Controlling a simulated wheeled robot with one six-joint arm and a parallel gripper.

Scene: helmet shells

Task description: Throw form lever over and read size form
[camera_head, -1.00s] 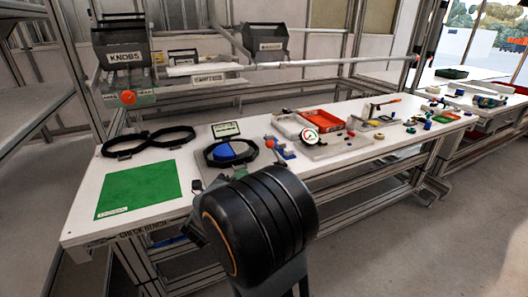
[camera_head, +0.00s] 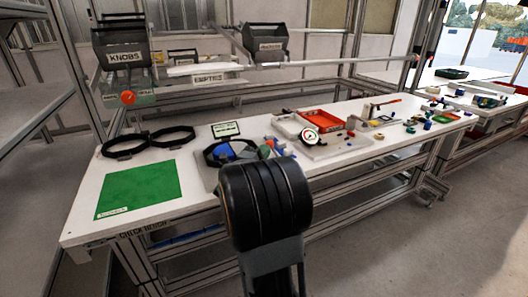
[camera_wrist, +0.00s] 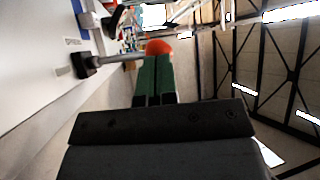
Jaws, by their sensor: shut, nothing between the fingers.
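The size form is a black ring with a blue core (camera_head: 223,150) on the check bench, partly hidden by my arm in the head view. A small sign or display (camera_head: 226,130) stands behind it; its text is too small to read. In the wrist view, the form lever is a grey rod (camera_wrist: 120,60) from a dark block, with an orange ball (camera_wrist: 158,47) at its end. My gripper (camera_wrist: 152,57) has green fingers, shut and empty. The ball shows just beyond the fingertips; I cannot tell whether they touch. My arm hides the gripper in the head view.
Two joined black rings (camera_head: 148,142) and a green mat (camera_head: 137,188) lie to the left. A red tray (camera_head: 320,121), a dial gauge (camera_head: 309,136) and small parts lie to the right. A shelf with a knobs bin (camera_head: 122,55) is behind.

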